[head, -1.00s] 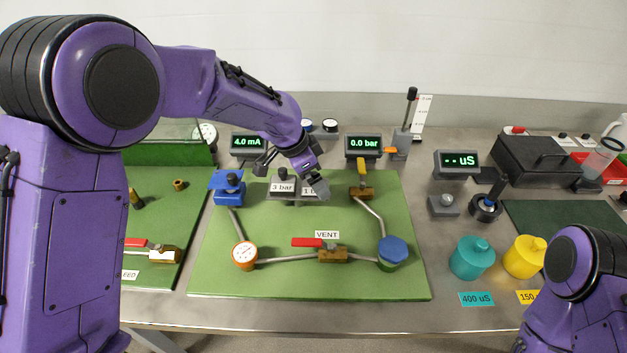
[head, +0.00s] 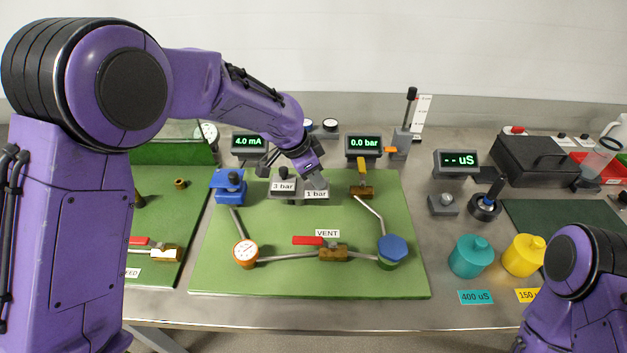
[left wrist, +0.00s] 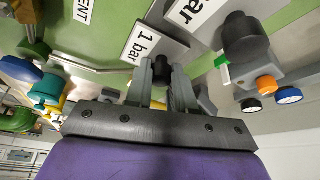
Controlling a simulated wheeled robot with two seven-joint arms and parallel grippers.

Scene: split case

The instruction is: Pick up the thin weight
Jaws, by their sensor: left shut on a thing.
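My left gripper (head: 315,183) is over the grey weight stand (head: 290,199) at the back of the green board, at the 1 bar label (head: 316,194). In the left wrist view its fingers (left wrist: 161,82) are close together on a dark knob (left wrist: 162,66) beside the 1 bar label. I take this as the knob of the thin weight; its body is hidden by the fingers. The thicker weight with a dark knob (left wrist: 246,38) stands beside it, by the 3 bar label (head: 283,187). I cannot tell whether the held weight is clear of the stand.
A blue regulator (head: 229,186) stands left of the stand, and a brass valve with a yellow handle (head: 362,180) stands right. Displays (head: 364,146) are behind. The VENT valve (head: 332,251) and its pipes lie in front. The green board (head: 280,225) has bare room between.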

